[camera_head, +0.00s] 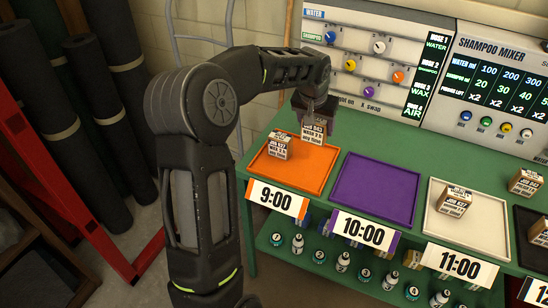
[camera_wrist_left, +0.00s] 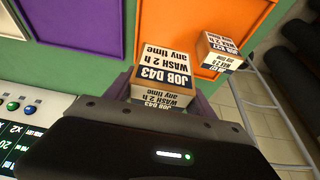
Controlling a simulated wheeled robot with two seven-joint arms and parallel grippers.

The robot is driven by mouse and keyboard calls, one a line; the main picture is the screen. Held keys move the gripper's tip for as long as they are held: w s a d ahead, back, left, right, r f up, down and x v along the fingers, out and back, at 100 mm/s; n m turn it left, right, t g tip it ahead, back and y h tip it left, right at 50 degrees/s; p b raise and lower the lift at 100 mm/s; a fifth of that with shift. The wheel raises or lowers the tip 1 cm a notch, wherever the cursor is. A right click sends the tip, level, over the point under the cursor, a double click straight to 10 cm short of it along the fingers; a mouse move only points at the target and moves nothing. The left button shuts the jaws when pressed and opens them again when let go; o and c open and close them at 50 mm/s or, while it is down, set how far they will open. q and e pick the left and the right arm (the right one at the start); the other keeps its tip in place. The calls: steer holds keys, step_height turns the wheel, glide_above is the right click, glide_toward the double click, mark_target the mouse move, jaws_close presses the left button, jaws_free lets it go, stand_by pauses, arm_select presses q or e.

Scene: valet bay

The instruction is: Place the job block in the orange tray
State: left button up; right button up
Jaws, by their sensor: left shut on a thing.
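My left gripper (camera_head: 315,107) is shut on a job block (camera_head: 313,131), a small box with white and dark printed labels. The orange tray (camera_head: 303,174) lies on the green bench behind the 9:00 sign. The held block appears over its back right part; I cannot tell the height of the gap. The orange tray (camera_wrist_left: 165,20) also shows beyond the block in the wrist view. A second labelled block (camera_head: 278,147) sits at the tray's back left. My right gripper is not in view.
A purple tray (camera_head: 375,190) next to the orange one is empty. A white tray (camera_head: 470,228) holds a labelled block (camera_head: 453,202). More blocks stand at the right. The control panel (camera_head: 360,60) rises behind the bench. Bottles stand on the lower shelf.

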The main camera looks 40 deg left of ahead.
arm_select(q)
steer(key=shift+w+d, duration=0.1)
steer(key=shift+d, duration=0.05)
steer(key=shift+f, duration=0.4)
steer(key=shift+f+p, duration=0.35)
steer(key=shift+f, duration=2.35)
steer(key=shift+f, duration=1.9)
steer(key=shift+f, duration=0.15)
steer(key=o, duration=1.5)
steer(key=shift+c, duration=0.2)
